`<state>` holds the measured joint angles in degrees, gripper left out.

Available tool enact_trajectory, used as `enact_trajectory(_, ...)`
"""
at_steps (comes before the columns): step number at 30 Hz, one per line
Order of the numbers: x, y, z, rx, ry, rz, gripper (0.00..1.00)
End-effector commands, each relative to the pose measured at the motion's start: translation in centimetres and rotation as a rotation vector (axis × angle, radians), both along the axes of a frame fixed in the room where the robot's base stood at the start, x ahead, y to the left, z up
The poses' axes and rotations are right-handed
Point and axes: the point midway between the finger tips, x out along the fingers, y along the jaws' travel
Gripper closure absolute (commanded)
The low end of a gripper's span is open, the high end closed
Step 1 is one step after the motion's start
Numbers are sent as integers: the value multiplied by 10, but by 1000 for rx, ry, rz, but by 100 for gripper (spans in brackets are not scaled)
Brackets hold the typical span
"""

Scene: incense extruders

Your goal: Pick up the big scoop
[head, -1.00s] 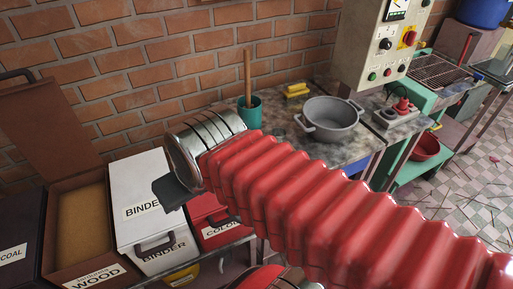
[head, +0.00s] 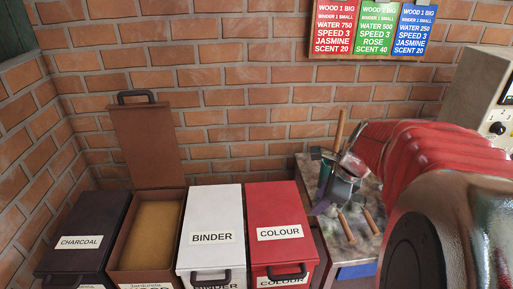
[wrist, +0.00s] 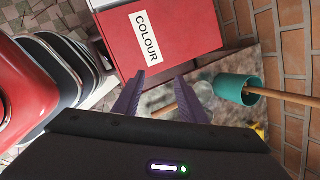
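Two wooden handles, one on the left (head: 345,227) and one on the right (head: 371,221), show on the worktop just below my gripper (head: 340,205) in the head view. They look like scoop handles; their heads are mostly hidden, so I cannot tell which belongs to the big scoop. In the wrist view, my gripper (wrist: 160,82) is open, its two purple fingers apart. A wooden handle (wrist: 168,108) shows in the gap between them, beyond the fingers. I see no grip on it.
A teal cup (wrist: 232,88) with a wooden stick (wrist: 280,96) stands beside my gripper. Lidded bins stand to the left: red colour (head: 278,210), white binder (head: 212,208) and dark charcoal (head: 85,225). An open brown bin (head: 118,262) has its lid (head: 145,145) raised. A brick wall is behind.

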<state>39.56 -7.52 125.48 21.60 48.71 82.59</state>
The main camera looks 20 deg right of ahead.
Motion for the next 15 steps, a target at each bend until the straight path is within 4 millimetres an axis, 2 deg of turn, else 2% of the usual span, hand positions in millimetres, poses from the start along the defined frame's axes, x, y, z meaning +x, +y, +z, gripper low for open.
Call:
enact_trajectory(1,-1,-19,-8,51,7,-119,62)
enact_trajectory(9,-13,-106,-42,320,18,-739,62)
enact_trajectory(12,-20,-130,-52,395,17,-905,62)
enact_trajectory(15,-25,-143,-57,439,17,-1005,62)
